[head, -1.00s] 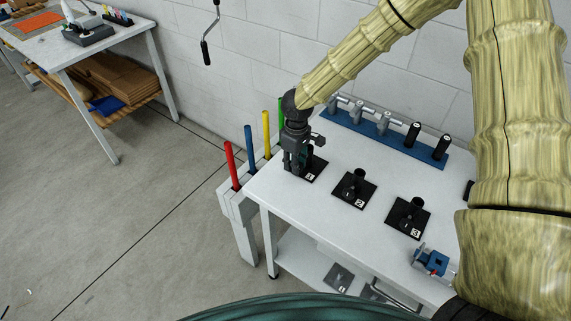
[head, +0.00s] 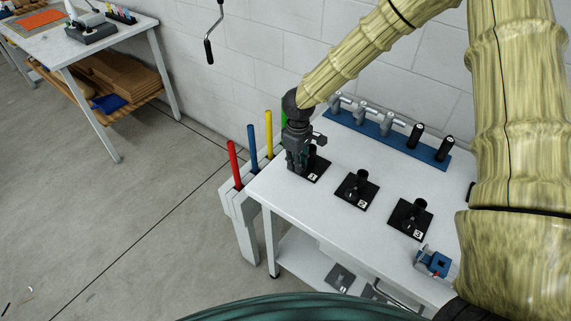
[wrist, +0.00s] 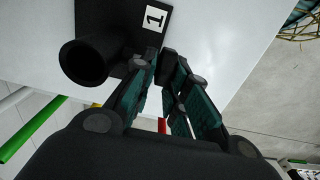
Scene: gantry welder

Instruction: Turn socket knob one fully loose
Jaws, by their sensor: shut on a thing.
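Socket one is a black square plate (head: 318,170) with a white "1" label and an upright black tube, at the table's left end. In the wrist view its open tube (wrist: 88,62) and label (wrist: 155,17) show at the upper left. My gripper (head: 296,168) points down at the plate's left side, beside the tube. In the wrist view my gripper's fingers (wrist: 164,62) close on a small black knob (wrist: 169,66) beside the tube. The fingers hide much of the knob, so how loose it is cannot be told.
Socket two (head: 357,189) and socket three (head: 409,219) stand to the right on the white table (head: 310,215). A blue rack (head: 375,135) with tools lies behind. Red (head: 234,163), blue and yellow rods stand at the table's left end.

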